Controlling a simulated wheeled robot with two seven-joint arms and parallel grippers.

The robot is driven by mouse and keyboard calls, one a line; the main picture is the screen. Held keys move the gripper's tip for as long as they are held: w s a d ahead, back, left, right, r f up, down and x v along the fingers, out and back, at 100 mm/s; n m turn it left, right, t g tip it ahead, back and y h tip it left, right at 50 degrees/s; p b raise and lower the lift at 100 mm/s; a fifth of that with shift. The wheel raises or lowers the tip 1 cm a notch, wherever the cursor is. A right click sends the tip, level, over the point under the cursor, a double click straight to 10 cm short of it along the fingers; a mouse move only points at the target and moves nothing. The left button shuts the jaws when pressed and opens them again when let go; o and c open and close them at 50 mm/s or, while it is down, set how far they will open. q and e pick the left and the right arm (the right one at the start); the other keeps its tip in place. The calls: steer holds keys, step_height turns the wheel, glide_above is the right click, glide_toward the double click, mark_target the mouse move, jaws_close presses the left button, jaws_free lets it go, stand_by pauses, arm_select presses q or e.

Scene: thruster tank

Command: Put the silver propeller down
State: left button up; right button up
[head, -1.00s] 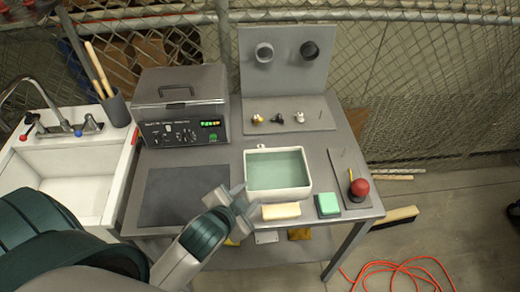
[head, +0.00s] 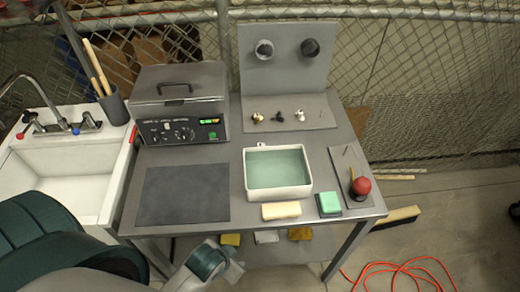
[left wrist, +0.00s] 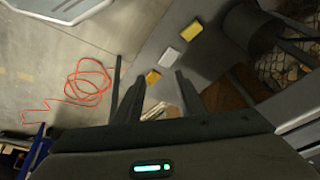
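The silver propeller (head: 300,115) stands on the grey plate at the back of the bench, the rightmost of three small propellers. A gold propeller (head: 258,118) and a black propeller (head: 279,117) are to its left. My left gripper (head: 237,268) is in front of the bench's front edge, low in the head view and far from the propellers. In the left wrist view, its two fingers (left wrist: 152,95) are spread apart with nothing held between them. My right gripper is not in view.
A white tray of greenish liquid (head: 247,172) is mid-bench, with a cream sponge (head: 281,211) and green block (head: 328,204) in front. A dark mat (head: 185,195) is clear. A lidded machine (head: 180,105) stands behind it. A red-ball tool (head: 361,186) is at right.

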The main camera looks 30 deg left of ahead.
arm_select(q)
steer(key=s+f+g+b, duration=0.1)
steer(key=s+f+b, duration=0.15)
steer(key=f, duration=1.15)
steer(key=s+f+g+b, duration=0.15)
steer(key=s+f, duration=0.25)
steer(key=f, duration=0.9)
steer(key=s+a+f+b, duration=0.3)
steer(key=s+f+b, duration=0.1)
steer(key=s+f, duration=1.4)
steer(key=shift+s+n+g, duration=0.3)
steer(key=shift+g, duration=0.15)
steer(key=shift+c, duration=0.6)
steer(key=shift+a, duration=0.1)
